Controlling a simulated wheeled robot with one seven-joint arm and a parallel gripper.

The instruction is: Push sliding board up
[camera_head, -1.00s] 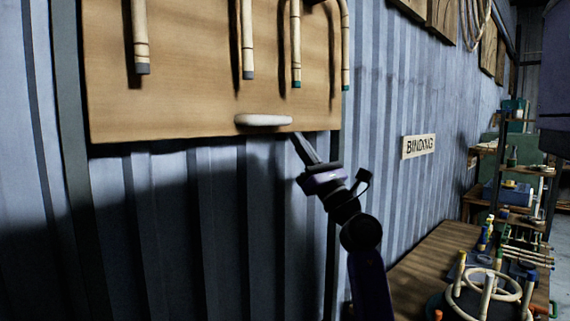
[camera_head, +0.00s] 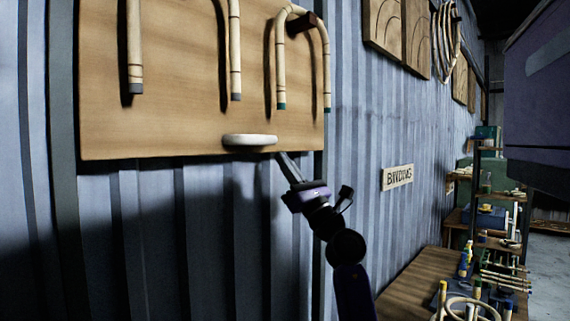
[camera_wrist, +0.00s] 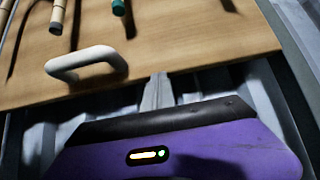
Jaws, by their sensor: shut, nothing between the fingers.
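The sliding board (camera_head: 180,115) is a light wooden panel on the corrugated wall, with a white handle (camera_head: 250,140) near its lower edge. Bent rattan canes (camera_head: 324,75) hang on it. My gripper (camera_head: 281,156) is shut and empty, with its tip at the board's lower edge, just below and right of the handle. In the wrist view, the gripper tip (camera_wrist: 158,80) overlaps the board's bottom edge, right of the handle (camera_wrist: 86,62). I cannot tell whether the tip touches the board.
The blue corrugated wall (camera_head: 350,135) runs to the right with a "BINDING" sign (camera_head: 397,178). A wooden bench (camera_head: 410,285) with rattan parts stands at lower right, and a loaded shelf (camera_head: 490,190) stands beyond it. The wall below the board is bare.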

